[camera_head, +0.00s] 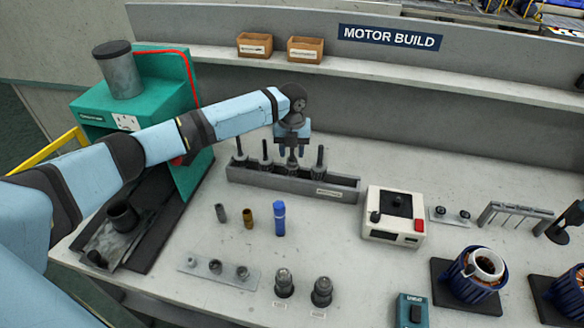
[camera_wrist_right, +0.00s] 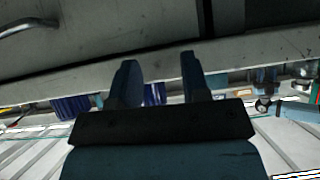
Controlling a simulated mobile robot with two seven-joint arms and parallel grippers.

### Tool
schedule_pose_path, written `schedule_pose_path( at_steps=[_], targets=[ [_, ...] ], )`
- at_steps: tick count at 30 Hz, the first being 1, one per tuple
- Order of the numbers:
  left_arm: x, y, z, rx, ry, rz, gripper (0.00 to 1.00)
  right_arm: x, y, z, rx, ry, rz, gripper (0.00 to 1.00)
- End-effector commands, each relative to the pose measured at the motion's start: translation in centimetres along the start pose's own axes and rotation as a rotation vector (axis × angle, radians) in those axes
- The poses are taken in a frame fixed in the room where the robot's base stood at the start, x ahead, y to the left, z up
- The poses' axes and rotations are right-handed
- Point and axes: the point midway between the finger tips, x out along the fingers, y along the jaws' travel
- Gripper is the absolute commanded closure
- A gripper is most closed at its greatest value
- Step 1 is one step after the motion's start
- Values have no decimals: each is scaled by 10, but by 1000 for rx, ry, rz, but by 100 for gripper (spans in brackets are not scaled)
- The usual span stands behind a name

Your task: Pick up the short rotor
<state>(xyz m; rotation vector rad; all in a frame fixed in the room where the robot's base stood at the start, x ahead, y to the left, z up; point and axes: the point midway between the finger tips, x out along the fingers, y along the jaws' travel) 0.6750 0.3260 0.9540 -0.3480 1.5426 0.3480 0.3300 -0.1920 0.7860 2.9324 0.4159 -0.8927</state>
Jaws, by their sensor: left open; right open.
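A grey rack (camera_head: 270,186) on the bench holds several upright rotors with dark shafts. A left rotor (camera_head: 240,154), a second rotor (camera_head: 265,157) and a right rotor (camera_head: 319,164) stand clear of the gripper. Another rotor (camera_head: 292,163) stands directly under my left gripper (camera_head: 292,152). The left gripper is open and points down, its fingers at this rotor's shaft. I cannot tell which rotor is the short one. My right gripper (camera_wrist_right: 158,62) shows only in the right wrist view, open and empty, away from the rack.
A white box with a red button (camera_head: 394,218) stands right of the rack. A green machine (camera_head: 170,110) stands at the left. Small cylinders, including a blue one (camera_head: 279,218), stand in front of the rack. A shelf (camera_head: 400,83) runs behind.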

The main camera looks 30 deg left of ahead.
Motion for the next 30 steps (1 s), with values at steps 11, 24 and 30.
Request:
schedule_pose_path(
  at_steps=[11,24,30],
  targets=[
    [-1,0,0,-1,0,0,100,0,0,1,-1,-1,0,57],
    [-8,0,1,-1,-2,-1,100,0,0,1,-1,-2,-2,57],
    [-32,0,1,-1,-4,-3,100,0,-1,1,-1,-2,-2,57]
  ],
)
